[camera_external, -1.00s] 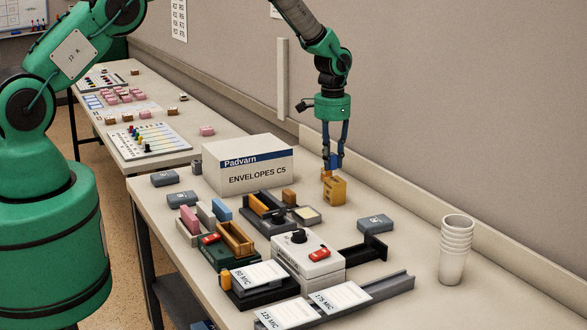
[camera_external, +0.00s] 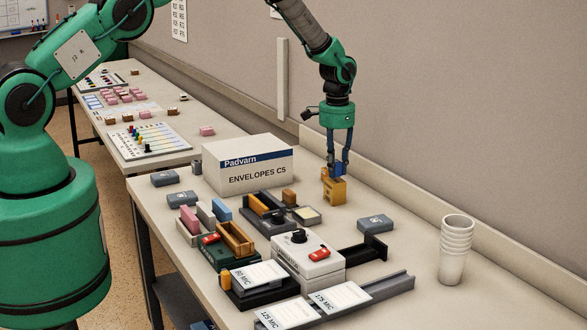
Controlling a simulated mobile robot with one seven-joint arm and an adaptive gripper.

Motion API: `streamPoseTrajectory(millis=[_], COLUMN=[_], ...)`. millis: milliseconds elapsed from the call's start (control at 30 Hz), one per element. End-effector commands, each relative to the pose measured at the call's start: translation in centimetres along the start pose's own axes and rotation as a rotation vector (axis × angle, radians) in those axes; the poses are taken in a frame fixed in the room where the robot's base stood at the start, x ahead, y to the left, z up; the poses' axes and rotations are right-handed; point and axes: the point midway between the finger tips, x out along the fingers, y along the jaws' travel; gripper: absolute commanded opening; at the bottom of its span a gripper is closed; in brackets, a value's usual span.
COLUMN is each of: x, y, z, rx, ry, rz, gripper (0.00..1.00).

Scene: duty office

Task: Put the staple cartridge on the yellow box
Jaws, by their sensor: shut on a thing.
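The yellow box (camera_external: 335,193) stands on the table near the wall, right of the white envelope box. My gripper (camera_external: 338,166) is just above it, pointing down, with its fingers closed on a small blue piece (camera_external: 336,168). The piece appears to be the staple cartridge, though it is small and partly covered by the fingers. Its lower end is at the top of the yellow box. I cannot tell whether the two touch.
The Padvarn envelope box (camera_external: 248,168) stands to the left. Stacked cups (camera_external: 456,250) stand at the right.

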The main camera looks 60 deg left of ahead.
Motion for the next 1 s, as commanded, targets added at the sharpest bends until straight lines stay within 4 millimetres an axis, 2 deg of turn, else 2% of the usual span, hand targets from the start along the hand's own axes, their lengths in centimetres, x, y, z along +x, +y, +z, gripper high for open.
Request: streamPoseTrajectory(millis=[167, 633, 667, 733, 1000], x=[1.0, 1.5, 1.4, 1.4, 1.4], y=[0.0, 0.0, 0.0, 0.0, 0.0], z=[0.0, 0.0, 0.0, 0.0, 0.0], rx=[0.0, 0.0, 0.0, 0.0, 0.0], ry=[-0.001, 0.0, 0.0, 0.0, 0.0], rz=[0.0, 0.0, 0.0, 0.0, 0.0], gripper=[0.0, 0.0, 0.3, 0.43, 0.43])
